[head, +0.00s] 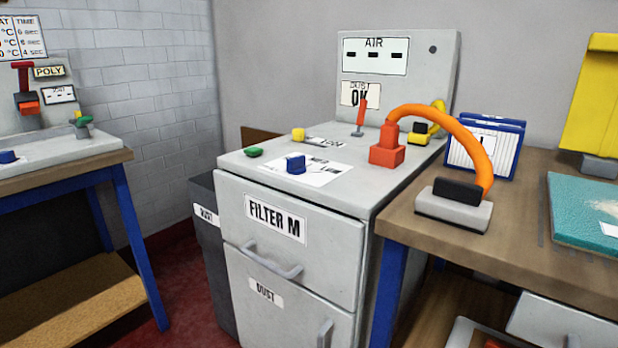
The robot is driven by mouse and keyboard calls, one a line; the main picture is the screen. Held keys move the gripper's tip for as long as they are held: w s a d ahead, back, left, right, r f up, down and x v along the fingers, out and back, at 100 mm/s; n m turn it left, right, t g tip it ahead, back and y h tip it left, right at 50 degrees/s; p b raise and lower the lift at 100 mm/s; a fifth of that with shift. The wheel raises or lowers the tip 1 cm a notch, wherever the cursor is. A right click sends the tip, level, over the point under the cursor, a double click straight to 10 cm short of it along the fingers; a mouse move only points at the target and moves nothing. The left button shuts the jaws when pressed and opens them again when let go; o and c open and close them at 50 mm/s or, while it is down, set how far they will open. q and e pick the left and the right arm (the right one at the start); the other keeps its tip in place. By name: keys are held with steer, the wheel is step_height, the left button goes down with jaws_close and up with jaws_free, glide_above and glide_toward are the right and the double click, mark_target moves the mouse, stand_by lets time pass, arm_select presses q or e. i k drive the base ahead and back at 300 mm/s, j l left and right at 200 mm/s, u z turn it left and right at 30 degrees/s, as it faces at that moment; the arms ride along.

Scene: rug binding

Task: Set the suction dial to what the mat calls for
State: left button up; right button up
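A grey dust-extraction cabinet (330,195) stands in the middle of the head view. A blue dial (296,163) sits on a white printed plate (325,174) on its top; the markings are too small to read. A teal mat (585,212) lies on the wooden bench at the right, partly cut off by the picture edge, with a pale patch on it and a white label at its edge. Another small blue knob (8,157) shows on the machine at the far left. Neither of my grippers is in view.
On the cabinet are a green button (254,152), a yellow knob (298,134), a red lever (361,112) and a red block (387,148) with an orange hose (450,122) to a grey-and-black head (454,210) on the bench. The back panel reads AIR (375,55) and DUST OK.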

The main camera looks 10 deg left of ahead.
mark_target(295, 165)
steer(key=l+z, duration=0.35)
steer(key=z, duration=0.15)
steer(key=l+z, duration=0.5)
steer(key=k+j, duration=0.05)
steer(key=j, duration=0.05)
